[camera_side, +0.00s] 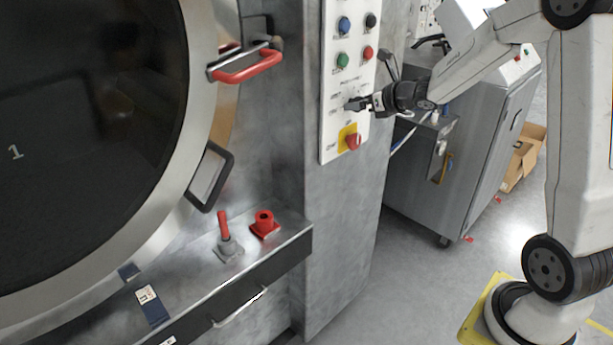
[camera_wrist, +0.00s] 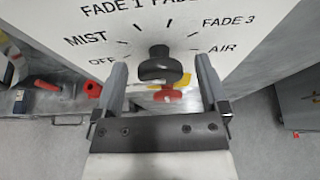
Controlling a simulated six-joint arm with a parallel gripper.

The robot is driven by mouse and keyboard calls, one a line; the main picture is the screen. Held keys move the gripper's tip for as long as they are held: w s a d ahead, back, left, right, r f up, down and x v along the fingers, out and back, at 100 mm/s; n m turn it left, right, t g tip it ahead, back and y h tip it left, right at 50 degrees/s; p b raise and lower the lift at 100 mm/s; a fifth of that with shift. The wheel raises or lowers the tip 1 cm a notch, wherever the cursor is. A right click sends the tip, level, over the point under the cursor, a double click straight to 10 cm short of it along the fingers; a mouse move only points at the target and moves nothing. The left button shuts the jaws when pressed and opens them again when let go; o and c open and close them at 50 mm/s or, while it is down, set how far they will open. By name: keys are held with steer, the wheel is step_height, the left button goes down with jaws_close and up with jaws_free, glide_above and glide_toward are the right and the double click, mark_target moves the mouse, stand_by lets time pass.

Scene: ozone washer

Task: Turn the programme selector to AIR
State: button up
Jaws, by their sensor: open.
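The programme selector is a dark knob (camera_wrist: 160,66) on a white panel, with the labels OFF, MIST, FADE 1, FADE 3 and AIR around it. AIR is printed to the knob's right and OFF to its left. Its narrow part points up in the wrist view, but I cannot tell the exact setting. My gripper (camera_wrist: 161,72) is open, with one finger on each side of the knob and a visible gap on both sides. In the side view my gripper (camera_side: 364,103) is at the panel and mostly hides the knob.
A red knob on a yellow plate (camera_side: 351,141) sits just below the selector. Coloured push buttons (camera_side: 343,59) are above it. A round door with a red handle (camera_side: 246,68) is on the left, and a grey cabinet (camera_side: 447,150) on the right.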

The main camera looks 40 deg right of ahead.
steer(key=c, duration=1.2)
steer(key=shift+c, duration=0.3)
